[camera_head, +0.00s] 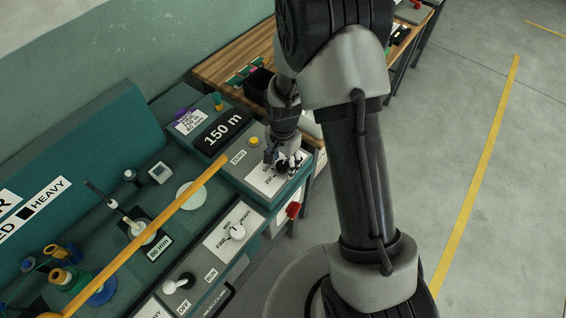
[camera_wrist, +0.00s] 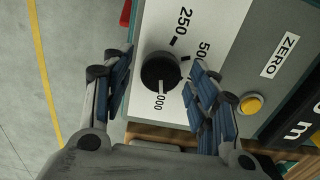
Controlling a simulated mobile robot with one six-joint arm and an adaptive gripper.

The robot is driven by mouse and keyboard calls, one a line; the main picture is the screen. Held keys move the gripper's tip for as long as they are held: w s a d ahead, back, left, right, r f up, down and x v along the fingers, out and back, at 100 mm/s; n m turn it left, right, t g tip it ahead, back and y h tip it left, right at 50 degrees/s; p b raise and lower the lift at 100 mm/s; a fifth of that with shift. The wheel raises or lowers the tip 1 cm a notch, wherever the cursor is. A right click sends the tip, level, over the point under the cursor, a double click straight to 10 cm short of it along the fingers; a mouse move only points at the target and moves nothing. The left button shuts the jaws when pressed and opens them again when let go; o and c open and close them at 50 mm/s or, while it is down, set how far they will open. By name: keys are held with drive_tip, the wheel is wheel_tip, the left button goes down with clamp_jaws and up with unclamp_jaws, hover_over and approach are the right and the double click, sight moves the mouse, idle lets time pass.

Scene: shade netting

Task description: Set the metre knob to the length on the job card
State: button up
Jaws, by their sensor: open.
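The black round metre knob (camera_wrist: 160,71) sits on a white dial plate (camera_wrist: 205,18) marked 250, 500 and a partly hidden number ending in 000. A pale mark shows on the knob's edge facing that number; I cannot read its setting surely. My gripper (camera_wrist: 162,68) is open, with one blue-padded finger on each side of the knob and visible gaps to it. In the head view my gripper (camera_head: 282,161) is over the dial and largely covers the knob. The job card (camera_head: 189,121) is a white card with purple at its top; its small print is hard to read.
A black display (camera_head: 223,128) reads 150 m. A yellow button (camera_head: 254,141) labelled ZERO is beside the dial; it shows in the wrist view (camera_wrist: 251,104). A fine/heavy selector (camera_head: 237,232), a white-topped knob (camera_head: 178,283) and a long orange strip (camera_head: 150,232) lie nearer.

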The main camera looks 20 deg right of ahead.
drive_tip(key=shift+c, duration=0.5)
drive_tip(key=c, duration=1)
drive_tip(key=shift+o, duration=0.2)
drive_tip(key=n, duration=0.4)
drive_tip(key=shift+n+p, duration=0.3)
drive_tip(key=shift+n, duration=0.1)
drive_tip(key=shift+w+a+n, duration=0.1)
drive_tip(key=shift+n, duration=2.4)
